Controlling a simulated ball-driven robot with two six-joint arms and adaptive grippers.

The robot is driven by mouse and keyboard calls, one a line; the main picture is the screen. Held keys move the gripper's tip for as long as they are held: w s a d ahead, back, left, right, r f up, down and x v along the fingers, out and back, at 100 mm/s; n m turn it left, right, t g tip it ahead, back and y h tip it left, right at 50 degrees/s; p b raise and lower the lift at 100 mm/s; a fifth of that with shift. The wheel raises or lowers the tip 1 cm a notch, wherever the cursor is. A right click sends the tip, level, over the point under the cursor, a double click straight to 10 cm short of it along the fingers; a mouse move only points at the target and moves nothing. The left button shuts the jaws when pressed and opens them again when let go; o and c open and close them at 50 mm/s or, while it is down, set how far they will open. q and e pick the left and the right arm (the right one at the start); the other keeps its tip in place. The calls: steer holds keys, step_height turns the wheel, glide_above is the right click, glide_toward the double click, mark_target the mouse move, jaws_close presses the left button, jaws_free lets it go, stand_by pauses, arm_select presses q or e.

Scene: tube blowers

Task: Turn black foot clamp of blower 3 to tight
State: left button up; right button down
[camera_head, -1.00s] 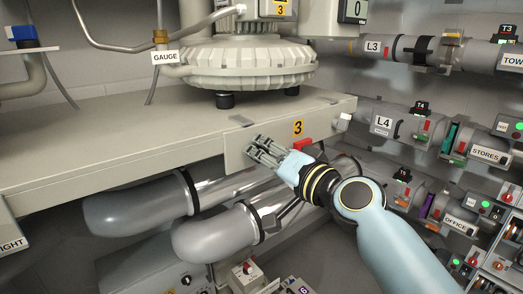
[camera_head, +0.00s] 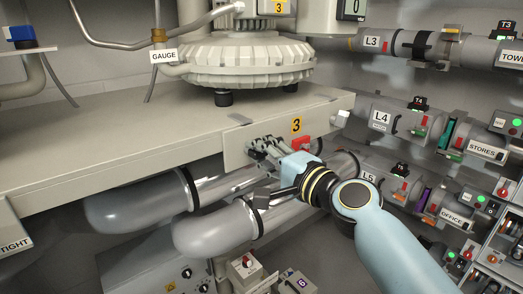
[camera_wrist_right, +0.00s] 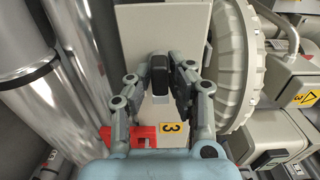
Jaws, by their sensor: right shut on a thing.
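Blower 3 (camera_head: 245,62), a cream ribbed housing on black feet, stands on the bench. Below it, a front plate carries a yellow "3" label (camera_head: 296,125) and a red part (camera_head: 301,143). My right gripper (camera_head: 258,146) is at this plate, left of the label. In the right wrist view, my right gripper (camera_wrist_right: 160,82) is shut on the black foot clamp (camera_wrist_right: 160,72), a small dark block between its fingertips against the pale plate. In the head view the fingers hide the clamp. My left gripper is not in view.
Large grey pipes (camera_head: 215,228) run under the bench (camera_head: 110,140), close below my right gripper. To the right are labelled pipes, including L4 (camera_head: 381,118), with coloured valve handles. A "TIGHT" sign (camera_head: 14,245) is at the left edge.

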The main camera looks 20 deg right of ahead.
stand_by(0.5)
steer(key=c, duration=1.3)
jaws_free()
steer(key=shift+s+d, duration=0.1)
steer(key=v, duration=1.1)
steer(key=shift+s+d, duration=0.1)
steer(key=shift+s, duration=0.3)
